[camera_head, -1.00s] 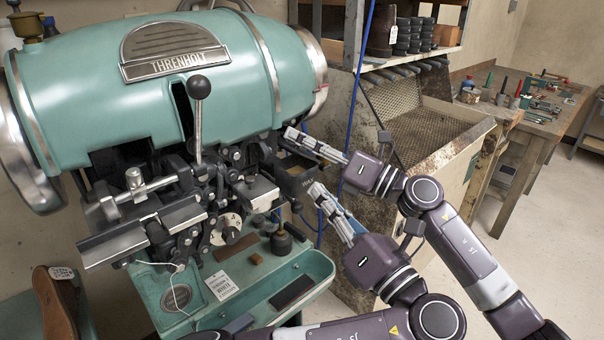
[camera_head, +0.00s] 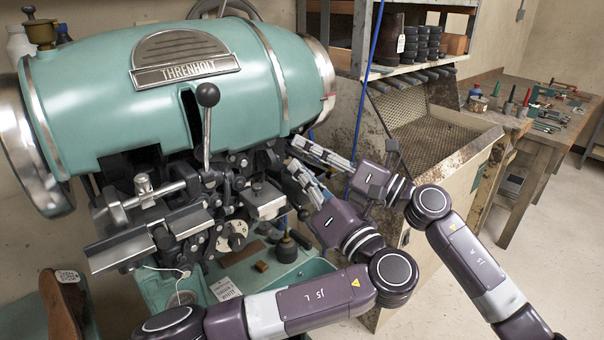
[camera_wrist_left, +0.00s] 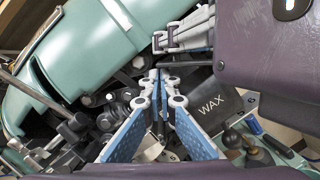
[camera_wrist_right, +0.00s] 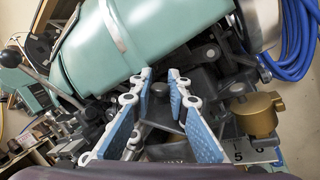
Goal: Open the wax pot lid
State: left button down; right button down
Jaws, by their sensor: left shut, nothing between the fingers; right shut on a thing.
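The wax pot (camera_wrist_left: 214,108) is a dark box marked WAX, seen in the left wrist view to the right of my left gripper. In the head view my grippers largely hide it. My right gripper (camera_wrist_right: 160,73) is shut on a small dark part (camera_wrist_right: 160,89) at the top of the pot, apparently its lid knob. I cannot tell whether the lid is raised. My left gripper (camera_wrist_left: 158,76) is shut and empty, close beside the pot and below the right gripper. In the head view my left gripper (camera_head: 293,167) is just below my right gripper (camera_head: 296,142).
The green stitcher body (camera_head: 170,90) and its dark mechanism (camera_head: 225,185) crowd the left side. A brass cylinder (camera_wrist_right: 257,113) and blue hose (camera_wrist_right: 296,40) are close on the right in the right wrist view. A mesh bin (camera_head: 410,120) stands behind my arms.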

pick_arm(q)
jog(key=shift+w+d+r, duration=0.2)
jog(key=shift+d+r, duration=0.15)
jog(key=shift+r, duration=0.3)
pick_arm(e)
jog(key=shift+f, duration=0.15)
jog(key=c, duration=1.9)
grip_release()
